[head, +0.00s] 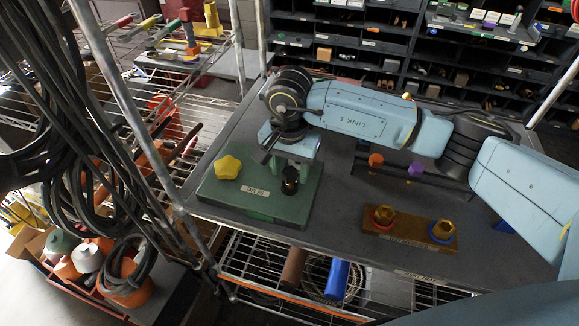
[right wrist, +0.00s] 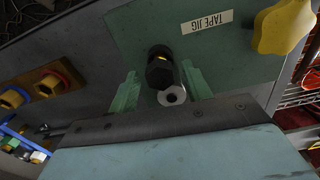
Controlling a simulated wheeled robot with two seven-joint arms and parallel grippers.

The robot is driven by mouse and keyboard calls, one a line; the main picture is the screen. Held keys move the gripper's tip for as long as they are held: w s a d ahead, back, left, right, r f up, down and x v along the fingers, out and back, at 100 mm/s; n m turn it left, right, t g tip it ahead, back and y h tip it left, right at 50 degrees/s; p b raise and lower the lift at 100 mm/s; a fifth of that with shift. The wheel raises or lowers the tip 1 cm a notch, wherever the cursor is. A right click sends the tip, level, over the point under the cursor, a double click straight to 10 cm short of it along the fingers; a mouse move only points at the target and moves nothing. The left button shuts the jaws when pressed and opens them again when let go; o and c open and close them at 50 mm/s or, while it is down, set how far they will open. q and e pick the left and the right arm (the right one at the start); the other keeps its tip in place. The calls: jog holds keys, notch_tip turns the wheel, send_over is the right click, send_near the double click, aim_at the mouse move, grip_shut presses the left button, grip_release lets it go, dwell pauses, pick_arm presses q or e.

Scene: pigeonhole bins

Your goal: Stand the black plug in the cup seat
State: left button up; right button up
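The black plug (head: 290,181) stands on the green tape jig (head: 256,212), near its right side. In the right wrist view the plug (right wrist: 160,70) shows as a dark, faceted piece with a small yellow mark. A pale ring with a dark hole (right wrist: 172,95) lies close beside it; I cannot tell whether this is the cup seat. My right gripper (head: 288,170) is over the jig, its green fingers apart on either side of the plug, with visible gaps. My left gripper is not in view.
A yellow star knob (head: 228,167) sits on the jig's left part. A brown block with two gold hex pieces (head: 409,229) lies right on the grey table. Orange and purple pieces (head: 376,160) stand behind. Pigeonhole bins (head: 350,42) line the back.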

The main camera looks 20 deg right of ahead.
aim_at(290, 171)
jog(key=shift+o, duration=0.2)
jog(key=shift+r+p, duration=1.15)
jog(key=shift+r, duration=1.85)
